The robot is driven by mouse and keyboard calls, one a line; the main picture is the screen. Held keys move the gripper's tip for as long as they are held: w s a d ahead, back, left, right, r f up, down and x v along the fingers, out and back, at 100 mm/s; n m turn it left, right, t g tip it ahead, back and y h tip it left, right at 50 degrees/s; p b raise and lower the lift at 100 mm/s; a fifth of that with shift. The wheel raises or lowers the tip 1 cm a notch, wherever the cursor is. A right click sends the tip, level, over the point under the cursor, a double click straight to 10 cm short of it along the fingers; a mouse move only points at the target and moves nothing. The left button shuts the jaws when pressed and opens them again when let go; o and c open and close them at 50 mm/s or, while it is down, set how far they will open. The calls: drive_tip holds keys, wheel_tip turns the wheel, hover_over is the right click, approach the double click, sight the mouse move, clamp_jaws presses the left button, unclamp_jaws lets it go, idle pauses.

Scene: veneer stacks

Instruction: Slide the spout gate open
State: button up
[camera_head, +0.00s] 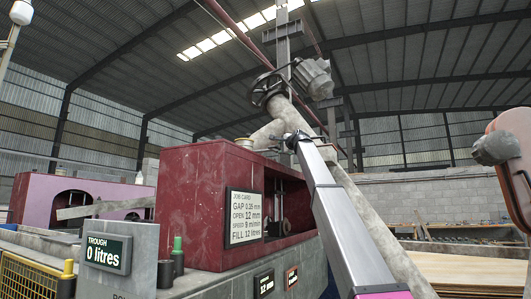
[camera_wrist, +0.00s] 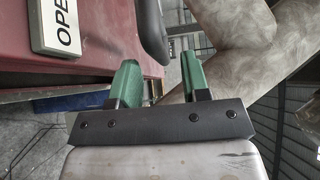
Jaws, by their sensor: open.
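My gripper (camera_wrist: 161,62) has two green fingers, which stand apart with nothing held between them. A dark rounded bar (camera_wrist: 151,30) lies just beyond the gap between the fingers in the wrist view; it may be the spout gate's handle, but I cannot tell for certain. A thick grey pipe (camera_wrist: 240,35), likely the spout, runs at the right of the wrist view. In the head view the grey pipe (camera_head: 272,130) rises behind my gripper (camera_head: 291,139), above the red machine. The gate plate is not clearly visible.
A plate reading "OPE" (camera_wrist: 58,22) sits on the red casing at the left of the wrist view. The red machine (camera_head: 190,190) carries a job card (camera_head: 244,218). A trough display (camera_head: 107,253) reads 0 litres. Veneer sheets (camera_head: 470,268) lie at the right.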

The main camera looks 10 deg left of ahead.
drive_tip(key=v, duration=0.4)
drive_tip(key=shift+s+d, duration=0.1)
idle(0.6)
